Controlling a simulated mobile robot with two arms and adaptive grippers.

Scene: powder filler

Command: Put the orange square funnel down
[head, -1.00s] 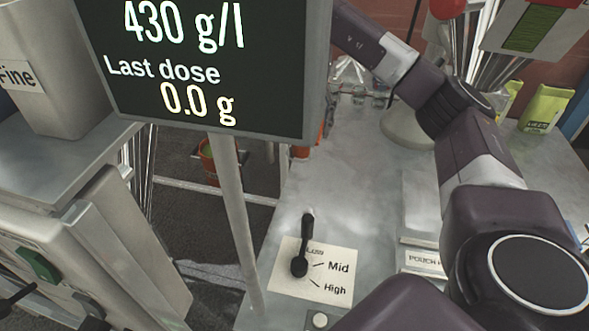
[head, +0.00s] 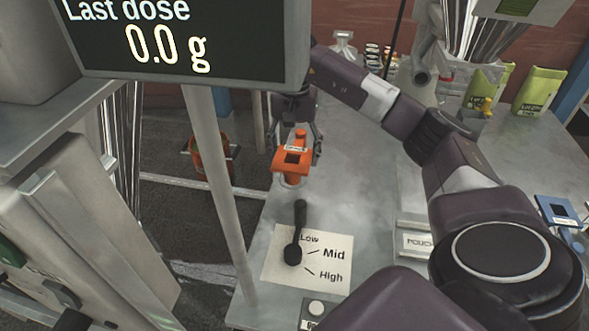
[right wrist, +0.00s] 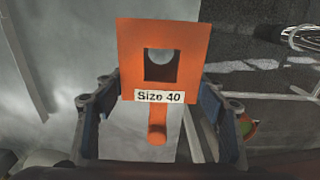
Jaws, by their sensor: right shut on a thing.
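The orange square funnel (head: 291,160) has a flat square plate with a square opening and a label. In the right wrist view the funnel (right wrist: 164,80) fills the middle, and its label reads "Size 40". My right gripper (head: 300,135) is shut on the funnel, near the left edge of the metal table (head: 350,200). In the right wrist view the two fingers of my right gripper (right wrist: 160,115) stand on either side of it. Whether the funnel touches the table top I cannot tell. My left gripper is not in view.
A lever (head: 297,235) on a Low/Mid/High card (head: 280,268) stands at the table's front. A display on a post (head: 217,175) is at left. Green pouches (head: 538,92) stand at back right, and a blue square piece (head: 557,211) is at right. The middle of the table is clear.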

